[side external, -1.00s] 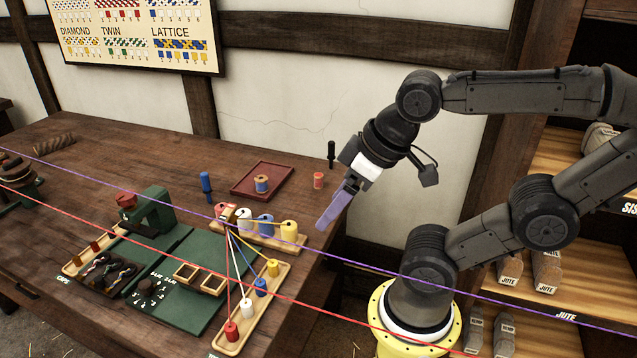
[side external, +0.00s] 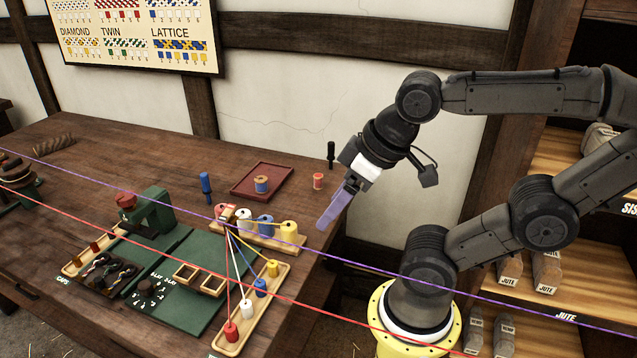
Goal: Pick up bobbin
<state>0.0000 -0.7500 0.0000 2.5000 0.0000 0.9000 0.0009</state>
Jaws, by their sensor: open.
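Several bobbins are in the side view, and I cannot tell which one the task names. A wooden bobbin with blue thread (side external: 261,184) stands in a dark red tray (side external: 284,176). A small red bobbin (side external: 318,181) stands on the bench right of the tray. Red, white, blue and yellow bobbins (side external: 289,231) stand in a row on a wooden rack. Smaller bobbins (side external: 272,268) stand on a second rack in front. My gripper (side external: 327,222), with purple fingers, is open and empty above the bench's right edge, right of the yellow bobbin.
Coloured threads (side external: 240,264) stretch between the racks. A red line and a purple line (side external: 150,191) cross the view. A green device (side external: 150,212) and dark green mats stand left. Blue (side external: 206,186) and black (side external: 331,155) upright handles flank the tray. The bench's back left is mostly clear.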

